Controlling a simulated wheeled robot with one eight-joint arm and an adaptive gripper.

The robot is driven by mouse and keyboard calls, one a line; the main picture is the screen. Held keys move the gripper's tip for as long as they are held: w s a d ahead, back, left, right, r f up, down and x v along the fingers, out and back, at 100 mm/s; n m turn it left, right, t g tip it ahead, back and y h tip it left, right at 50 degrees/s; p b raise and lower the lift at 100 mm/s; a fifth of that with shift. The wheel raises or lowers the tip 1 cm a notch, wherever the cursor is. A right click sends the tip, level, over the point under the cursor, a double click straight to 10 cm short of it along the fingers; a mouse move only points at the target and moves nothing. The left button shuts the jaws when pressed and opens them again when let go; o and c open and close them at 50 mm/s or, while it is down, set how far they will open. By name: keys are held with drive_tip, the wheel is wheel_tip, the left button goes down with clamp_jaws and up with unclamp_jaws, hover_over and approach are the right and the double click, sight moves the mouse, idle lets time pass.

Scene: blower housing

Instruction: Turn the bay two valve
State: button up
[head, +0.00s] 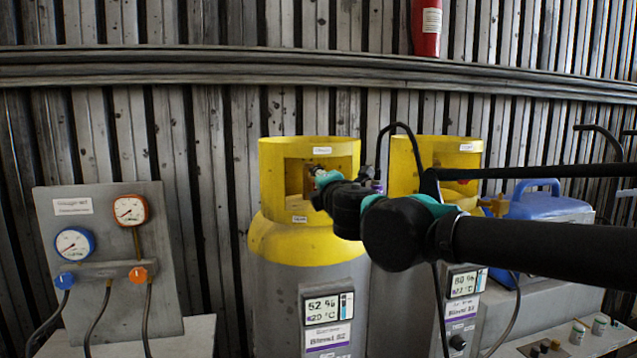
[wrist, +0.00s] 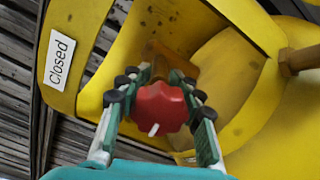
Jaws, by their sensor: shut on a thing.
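The left grey cylinder (head: 300,290) has a yellow collar (head: 279,170) with a cut-out, and my gripper (head: 317,173) reaches into it. In the wrist view, my gripper (wrist: 156,100) is shut on a red valve knob (wrist: 160,106), with a finger on each side. A short white mark on the knob points toward the bottom of that picture. A label reading "Closed" (wrist: 59,60) is on the yellow collar at the upper left. The held knob is hidden by my gripper in the head view. No bay number is readable.
A second cylinder with a yellow collar (head: 405,160) stands just to the right, partly behind my arm. A gauge panel (head: 160,230) with blue and orange knobs is at the left. A blue-topped machine (head: 545,205) is at the right. A ribbed wall closes the back.

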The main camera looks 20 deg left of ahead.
drive_tip(key=shift+n, duration=0.8)
drive_tip(key=o, duration=1.3)
drive_tip(key=v, duration=1.2)
drive_tip(key=shift+s+a, duration=0.1)
